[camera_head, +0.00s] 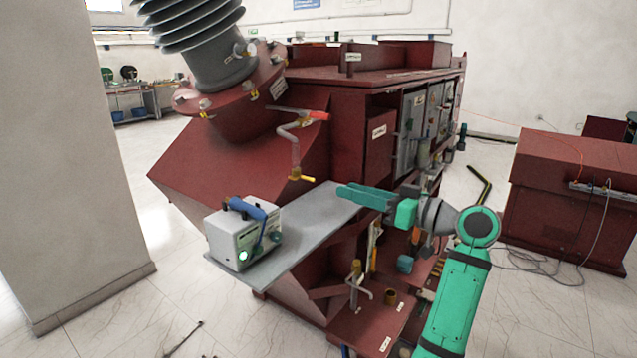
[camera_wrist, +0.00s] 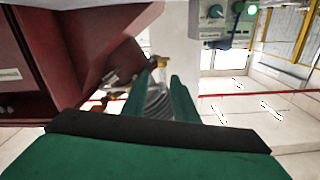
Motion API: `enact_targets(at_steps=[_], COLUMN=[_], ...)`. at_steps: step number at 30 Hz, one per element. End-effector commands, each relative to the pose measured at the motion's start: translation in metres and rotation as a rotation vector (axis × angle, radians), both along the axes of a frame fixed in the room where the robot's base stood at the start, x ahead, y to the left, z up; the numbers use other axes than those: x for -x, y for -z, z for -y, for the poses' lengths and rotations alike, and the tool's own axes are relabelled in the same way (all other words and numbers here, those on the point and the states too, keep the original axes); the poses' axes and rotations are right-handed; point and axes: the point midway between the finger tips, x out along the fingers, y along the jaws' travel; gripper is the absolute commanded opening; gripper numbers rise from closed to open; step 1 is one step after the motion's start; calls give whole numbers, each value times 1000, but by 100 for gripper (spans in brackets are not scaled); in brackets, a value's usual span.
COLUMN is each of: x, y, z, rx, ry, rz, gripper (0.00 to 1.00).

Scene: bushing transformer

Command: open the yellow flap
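The yellow flap (camera_head: 303,178) is a small yellow lever at the lower end of a bent grey pipe (camera_head: 290,145) on the red transformer's sloped front. In the wrist view a yellow part, apparently this flap (camera_wrist: 159,61), shows just beyond my fingertips. My gripper (camera_head: 342,191) has green fingers and points left over the grey shelf, to the right of the flap and slightly below it in the head view. In the wrist view my gripper (camera_wrist: 159,78) has its fingers apart with nothing held between them. I see no contact with the flap.
A grey shelf (camera_head: 310,213) juts out below the flap and carries a white instrument box (camera_head: 232,240) with a blue handle. A red-handled valve (camera_head: 312,115) sits above the pipe. The red transformer body (camera_head: 230,160) stands close behind.

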Motion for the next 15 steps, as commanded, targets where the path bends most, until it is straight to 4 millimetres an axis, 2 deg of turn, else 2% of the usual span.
enact_targets(at_steps=[15], x=[-48], y=[1], z=[-68], rx=[0], ry=[-2], rz=[-1], gripper=[26])
